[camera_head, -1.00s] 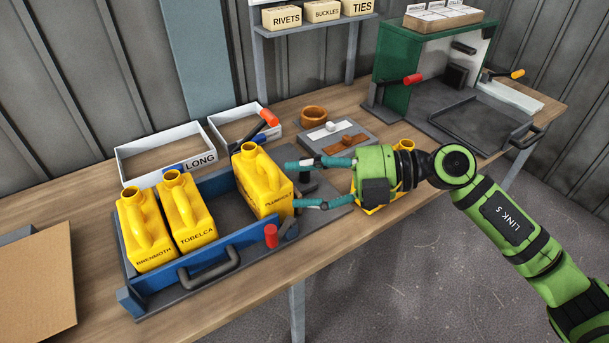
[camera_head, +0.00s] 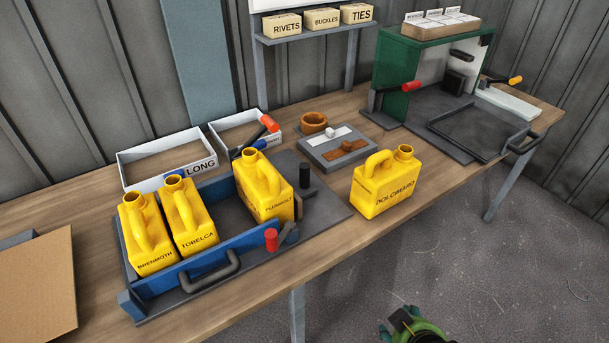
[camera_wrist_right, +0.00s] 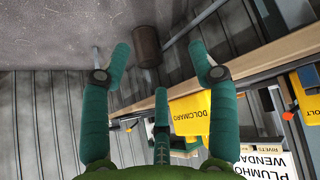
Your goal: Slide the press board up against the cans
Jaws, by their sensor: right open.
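Three yellow cans stand upright in the blue-walled tray (camera_head: 205,255) in the head view. BRENMOTH (camera_head: 147,236) and TOBELCA (camera_head: 190,217) stand close together at the left. PLUMHOLT (camera_head: 265,190) stands apart from them at the right. A small brown edge (camera_head: 298,207) shows right beside PLUMHOLT; it may be the press board, mostly hidden by the can. My right gripper (camera_head: 408,328) is low at the bottom edge, off the table and away from the tray. In the right wrist view its fingers (camera_wrist_right: 160,68) are spread and empty. My left gripper is out of view.
A fourth yellow can, DOLCIMARO (camera_head: 385,185), stands on the table right of the tray. White bins (camera_head: 165,158) and a grey block (camera_head: 337,151) stand behind.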

